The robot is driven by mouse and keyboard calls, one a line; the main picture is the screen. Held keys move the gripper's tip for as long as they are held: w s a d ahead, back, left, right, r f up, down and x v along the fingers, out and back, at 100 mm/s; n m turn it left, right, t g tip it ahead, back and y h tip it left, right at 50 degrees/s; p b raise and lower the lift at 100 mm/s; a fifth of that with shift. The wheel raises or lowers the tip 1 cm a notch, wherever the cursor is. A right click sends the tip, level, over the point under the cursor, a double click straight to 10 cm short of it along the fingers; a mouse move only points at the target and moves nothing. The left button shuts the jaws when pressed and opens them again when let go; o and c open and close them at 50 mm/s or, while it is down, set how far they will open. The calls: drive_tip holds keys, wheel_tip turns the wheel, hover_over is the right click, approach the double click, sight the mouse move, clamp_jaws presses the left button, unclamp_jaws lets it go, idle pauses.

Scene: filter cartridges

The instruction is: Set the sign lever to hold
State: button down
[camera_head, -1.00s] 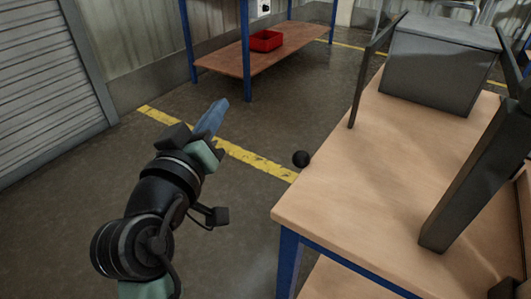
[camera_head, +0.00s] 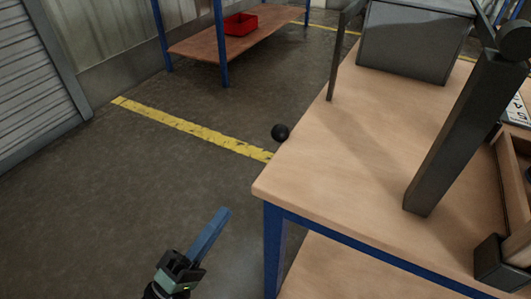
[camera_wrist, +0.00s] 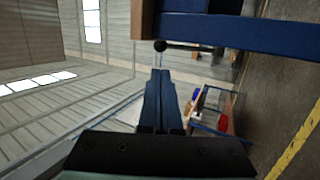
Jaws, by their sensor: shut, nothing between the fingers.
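A round black knob (camera_head: 280,132) sticks out past the left edge of the workbench (camera_head: 300,180); it looks like the end of the sign lever. In the wrist view the black knob (camera_wrist: 160,45) shows beyond the fingertips, with a short dark rod running right beneath the blue bench frame (camera_wrist: 255,35). No sign face or hold mark can be read. My gripper (camera_head: 222,216) is at the lower middle of the head view, left of the bench corner. Its blue fingers (camera_wrist: 160,78) are together and empty, apart from the knob.
A grey box (camera_head: 415,42) and dark upright posts (camera_head: 465,135) stand on the bench. A wooden tray (camera_head: 515,185) and a white lettered card (camera_head: 518,112) are at the right. A red bin (camera_head: 241,24) sits on a far shelf. The floor left of the bench is clear.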

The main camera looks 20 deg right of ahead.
sight(275, 137)
drive_tip(key=b+x, duration=0.2)
drive_tip(key=x, duration=1.2)
drive_tip(key=shift+b, duration=0.3)
drive_tip(key=shift+r, duration=0.1)
drive_tip(key=shift+w+d+r+p, duration=0.2)
drive_tip(key=shift+r+p, duration=0.4)
drive_tip(key=shift+p, duration=0.6)
drive_tip(key=w+d+r+n+g+y+p, duration=0.1)
drive_tip(key=w+d+y+p, duration=0.3)
drive_tip(key=p, duration=0.7)
drive_tip(key=w+d+r+g+y+p, duration=0.2)
drive_tip(key=w+d+g+y+p, duration=0.2)
drive_tip(key=d+p, duration=0.4)
drive_tip(key=w+y+p, duration=0.1)
drive_tip(key=p, duration=0.2)
drive_tip(key=shift+r+n, duration=0.3)
drive_tip(key=shift+n, duration=0.1)
drive_tip(key=shift+w+d+r, duration=0.1)
drive_tip(key=shift+d, duration=0.1)
